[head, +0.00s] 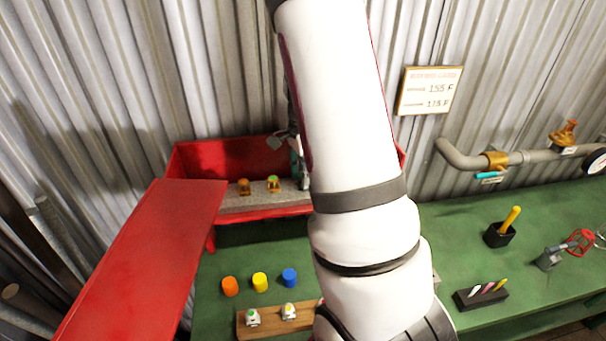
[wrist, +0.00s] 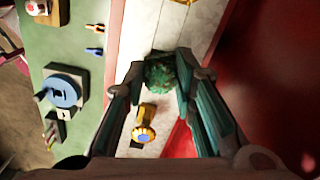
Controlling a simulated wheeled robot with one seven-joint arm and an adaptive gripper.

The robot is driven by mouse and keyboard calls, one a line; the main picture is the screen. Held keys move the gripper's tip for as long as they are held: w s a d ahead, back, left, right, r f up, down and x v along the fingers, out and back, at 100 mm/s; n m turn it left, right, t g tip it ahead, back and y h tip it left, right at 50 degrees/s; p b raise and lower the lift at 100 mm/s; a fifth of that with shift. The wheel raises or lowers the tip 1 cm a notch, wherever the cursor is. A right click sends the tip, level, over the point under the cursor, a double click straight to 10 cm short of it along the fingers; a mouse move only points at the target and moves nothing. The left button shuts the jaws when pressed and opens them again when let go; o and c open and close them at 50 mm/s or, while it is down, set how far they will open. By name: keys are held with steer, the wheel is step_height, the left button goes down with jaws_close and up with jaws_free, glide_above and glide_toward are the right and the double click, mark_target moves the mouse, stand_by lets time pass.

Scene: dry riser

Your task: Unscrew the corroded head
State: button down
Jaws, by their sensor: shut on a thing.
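The corroded head (wrist: 160,76), dark green and mottled, sits between the fingertips of my gripper (wrist: 162,70) in the wrist view. My gripper is shut on it, one teal finger at each side. A pale grey ledge lies behind it. A brass head with a blue centre (wrist: 145,128) stands close by, between the fingers' lower parts and apart from the corroded head. In the head view my arm hides most of the gripper and the corroded head. Two brass heads, one plain (head: 243,187) and one with a green top (head: 273,184), stand on the ledge (head: 262,200).
The red cabinet (head: 205,155) surrounds the ledge, its red door (head: 150,255) swung open leftward. On the green bench (head: 490,215) are orange (head: 230,286), yellow (head: 260,282) and blue (head: 289,277) caps, a wooden block (head: 268,319) and a pen holder (head: 482,297). A pipe (head: 470,160) runs at right.

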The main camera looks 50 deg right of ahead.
steer(key=n+p, duration=0.1)
steer(key=n, duration=0.3)
steer(key=shift+n, duration=0.9)
steer(key=n+p, duration=0.1)
steer(key=n, duration=0.2)
steer(key=shift+d+r+n, duration=0.1)
steer(key=shift+n, duration=0.2)
steer(key=shift+n+p, duration=0.45)
steer(key=shift+n, duration=0.55)
steer(key=shift+w, duration=0.1)
